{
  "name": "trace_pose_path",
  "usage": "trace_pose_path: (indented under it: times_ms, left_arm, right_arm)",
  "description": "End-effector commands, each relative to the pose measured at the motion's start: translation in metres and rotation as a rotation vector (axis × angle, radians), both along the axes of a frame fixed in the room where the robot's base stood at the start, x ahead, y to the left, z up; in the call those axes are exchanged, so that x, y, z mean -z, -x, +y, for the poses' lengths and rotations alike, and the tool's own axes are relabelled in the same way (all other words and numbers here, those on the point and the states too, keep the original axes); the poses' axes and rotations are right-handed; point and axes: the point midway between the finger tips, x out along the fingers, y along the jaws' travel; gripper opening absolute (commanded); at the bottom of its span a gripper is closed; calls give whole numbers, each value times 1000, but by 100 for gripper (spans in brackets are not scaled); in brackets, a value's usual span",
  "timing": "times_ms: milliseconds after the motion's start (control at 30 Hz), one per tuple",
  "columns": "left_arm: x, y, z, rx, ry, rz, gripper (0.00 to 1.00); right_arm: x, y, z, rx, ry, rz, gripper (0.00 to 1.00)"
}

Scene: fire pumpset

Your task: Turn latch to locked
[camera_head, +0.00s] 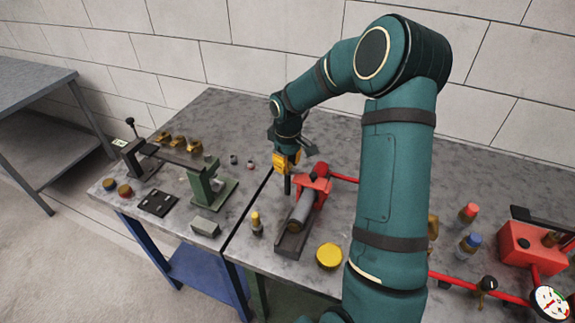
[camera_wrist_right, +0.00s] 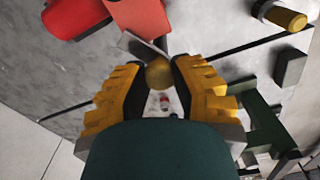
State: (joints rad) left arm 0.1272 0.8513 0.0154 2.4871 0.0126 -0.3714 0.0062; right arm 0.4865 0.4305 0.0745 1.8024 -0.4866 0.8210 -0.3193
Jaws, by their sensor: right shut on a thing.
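My right gripper (camera_head: 286,167) hangs over the far bench, just left of a red bracket (camera_head: 317,185). In the right wrist view, its yellow fingers (camera_wrist_right: 158,80) are closed around a round brass-coloured knob (camera_wrist_right: 159,72), which I take to be the latch's knob. A grey plate (camera_wrist_right: 141,47) lies just beyond the fingertips, beside the red body (camera_wrist_right: 137,16). In the head view the fingers hide the knob, and I cannot read the latch's position. A dark cradle with a grey cylinder (camera_head: 301,212) runs forward from the red bracket. My left gripper is not in view.
A yellow round cap (camera_head: 329,256) and a small brass-topped bottle (camera_head: 256,224) stand near the cradle. A green fixture (camera_head: 207,185) and a grey block (camera_head: 205,227) stand to the left. Red piping and a gauge (camera_head: 551,303) lie at the right.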

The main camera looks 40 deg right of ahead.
Motion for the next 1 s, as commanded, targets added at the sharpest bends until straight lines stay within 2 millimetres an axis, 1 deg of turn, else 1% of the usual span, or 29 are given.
trace_pose_path:
  times_ms: [200,500,733,1000]
  left_arm:
    - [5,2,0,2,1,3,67]
    - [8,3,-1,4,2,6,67]
    - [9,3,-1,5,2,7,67]
    - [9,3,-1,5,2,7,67]
  right_arm:
    - [2,0,1,194,-1,2,0]
    - [2,1,1,410,-2,4,0]
    - [2,1,1,502,-1,5,0]
    - [2,1,1,540,-2,6,0]
